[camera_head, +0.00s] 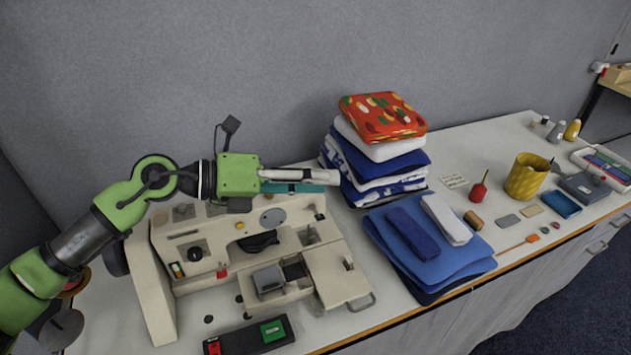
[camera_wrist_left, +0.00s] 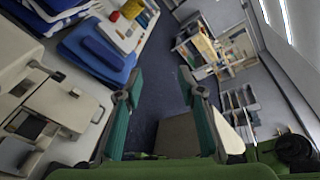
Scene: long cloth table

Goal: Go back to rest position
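My left gripper (camera_head: 318,181) reaches in from the left, above the cream sewing machine (camera_head: 215,243). Its fingers point right, towards the stack of folded cloths (camera_head: 385,150). In the left wrist view the two teal fingers of my left gripper (camera_wrist_left: 160,78) stand well apart with nothing between them, so it is open and empty. The floor and shelves show through the gap. My right gripper is in neither view.
Folded blue cloths (camera_head: 430,250) lie right of the machine. A yellow pot (camera_head: 526,177), a red bottle (camera_head: 479,187) and a blue tray (camera_head: 561,204) stand further right. A black case with red and green ends (camera_head: 248,337) lies at the front edge. A grey wall backs the table.

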